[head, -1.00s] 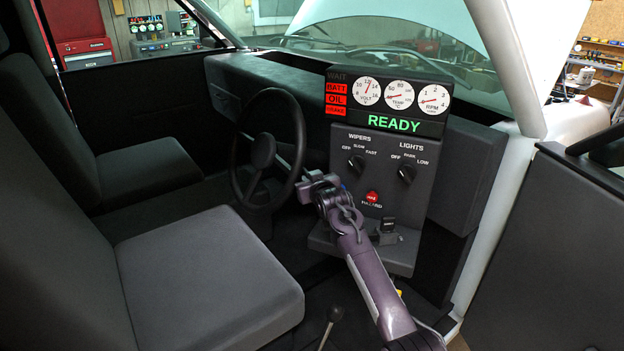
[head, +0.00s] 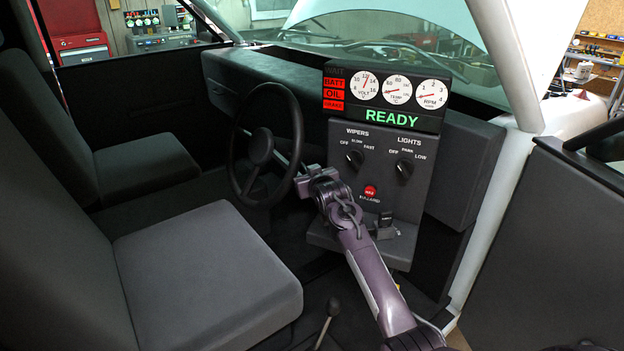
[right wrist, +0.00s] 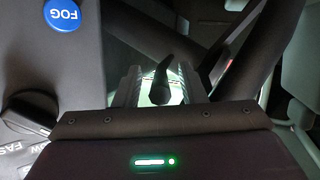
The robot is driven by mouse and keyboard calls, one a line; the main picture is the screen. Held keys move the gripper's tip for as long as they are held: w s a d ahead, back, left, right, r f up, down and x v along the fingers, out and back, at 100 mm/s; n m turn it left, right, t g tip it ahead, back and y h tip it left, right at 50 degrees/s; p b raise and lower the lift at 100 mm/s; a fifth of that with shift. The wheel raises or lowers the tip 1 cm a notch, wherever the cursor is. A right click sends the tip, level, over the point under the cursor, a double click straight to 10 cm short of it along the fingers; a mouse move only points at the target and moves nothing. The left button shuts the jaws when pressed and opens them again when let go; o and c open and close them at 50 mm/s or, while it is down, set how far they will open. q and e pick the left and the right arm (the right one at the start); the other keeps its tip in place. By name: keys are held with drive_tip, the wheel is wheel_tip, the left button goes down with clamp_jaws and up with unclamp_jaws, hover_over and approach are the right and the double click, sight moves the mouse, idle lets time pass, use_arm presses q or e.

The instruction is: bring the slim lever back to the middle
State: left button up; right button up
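The slim lever (right wrist: 161,84) shows in the right wrist view as a short dark stalk with a rounded end. It stands between the two fingers of my right gripper (right wrist: 160,88), with a visible gap on each side. The gripper is open around it. In the head view my right gripper (head: 305,184) is just right of the steering wheel (head: 297,140), in front of the column side. The lever's base is hidden, and I cannot tell its exact tilt. My left gripper is not in view.
The dash panel (head: 333,150) with wiper and light knobs and a red hazard knob (head: 370,191) is close to my right gripper. A blue FOG button (right wrist: 63,14) shows in the wrist view. A seat (head: 205,270) and floor shifter (head: 333,306) are nearer.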

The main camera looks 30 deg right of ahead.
drive_tip(key=b+v, duration=0.2)
drive_tip(key=v, duration=0.5)
drive_tip(key=shift+a, duration=0.1)
drive_tip(key=shift+f, duration=0.1)
